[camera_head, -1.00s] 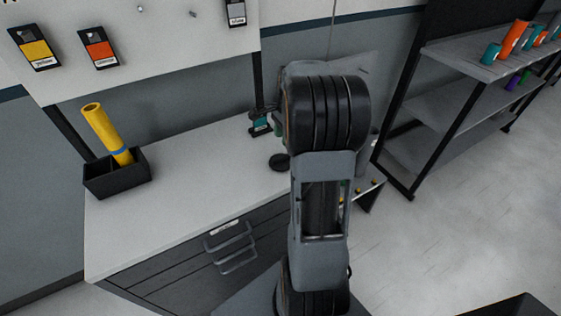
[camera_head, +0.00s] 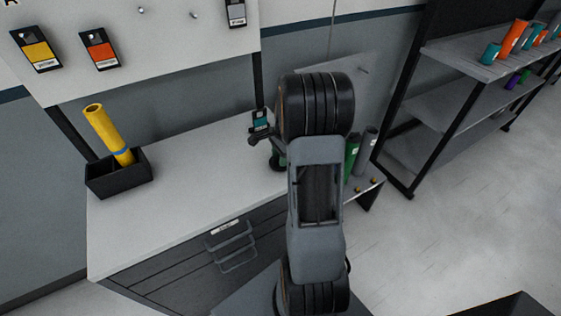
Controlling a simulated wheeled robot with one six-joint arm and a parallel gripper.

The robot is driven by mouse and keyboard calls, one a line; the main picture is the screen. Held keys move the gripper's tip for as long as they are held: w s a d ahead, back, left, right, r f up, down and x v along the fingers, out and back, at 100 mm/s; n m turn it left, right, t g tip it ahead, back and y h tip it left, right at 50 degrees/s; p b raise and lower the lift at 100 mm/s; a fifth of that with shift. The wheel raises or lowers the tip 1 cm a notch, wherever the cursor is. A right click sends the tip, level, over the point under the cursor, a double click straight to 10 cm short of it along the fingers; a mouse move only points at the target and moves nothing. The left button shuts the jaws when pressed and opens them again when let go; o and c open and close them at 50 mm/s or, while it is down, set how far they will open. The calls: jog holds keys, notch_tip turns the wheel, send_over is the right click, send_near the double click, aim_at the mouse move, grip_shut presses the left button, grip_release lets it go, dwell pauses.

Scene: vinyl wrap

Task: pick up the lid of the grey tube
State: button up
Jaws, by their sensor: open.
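The grey tube (camera_head: 368,148) stands at the right end of the workbench, just right of my arm. A green tube (camera_head: 351,158) stands next to it, partly hidden by my arm. I cannot make out the lid of the grey tube as a separate piece at this size. My arm rises in front of the bench and its thick black joint covers the area left of the tubes. My gripper is hidden behind it, so its fingers and their distance from the lid cannot be seen.
Small yellow pieces (camera_head: 372,181) lie by the bench's right edge. A black box (camera_head: 118,180) with a yellow roll (camera_head: 106,132) stands on the left of the bench (camera_head: 190,185). A teal-labelled item (camera_head: 260,121) shows behind. A shelf rack (camera_head: 445,100) stands right. The bench middle is clear.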

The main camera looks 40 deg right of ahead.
jog(key=shift+c, duration=0.4)
grip_shut()
